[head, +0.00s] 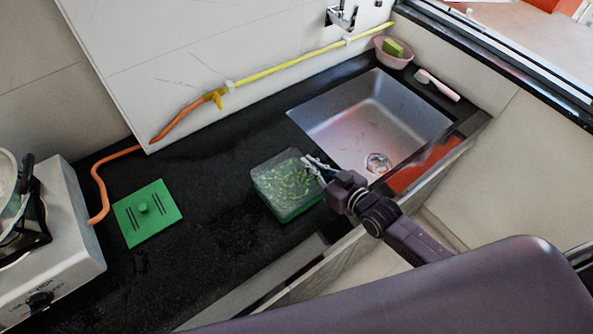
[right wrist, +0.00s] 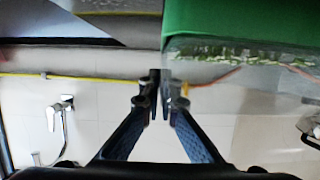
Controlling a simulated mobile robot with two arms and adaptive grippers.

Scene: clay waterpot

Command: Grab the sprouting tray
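The sprouting tray (head: 286,188) is a clear, green-based box with green sprouts inside. It sits on the black counter left of the sink in the head view. In the right wrist view the tray (right wrist: 240,50) fills the upper right. My right gripper (head: 318,167) is at the tray's right side. In the wrist view its fingertips (right wrist: 162,78) are almost together, one on each side of the tray's thin side wall, and look closed on it. The tray looks level and resting on the counter. My left gripper is not in view.
A gas stove (head: 62,235) stands at far left, with an orange hose (head: 98,185). The sink (head: 372,118) is right of the tray. A pink bowl (head: 381,52) and brush (head: 437,86) sit behind it.

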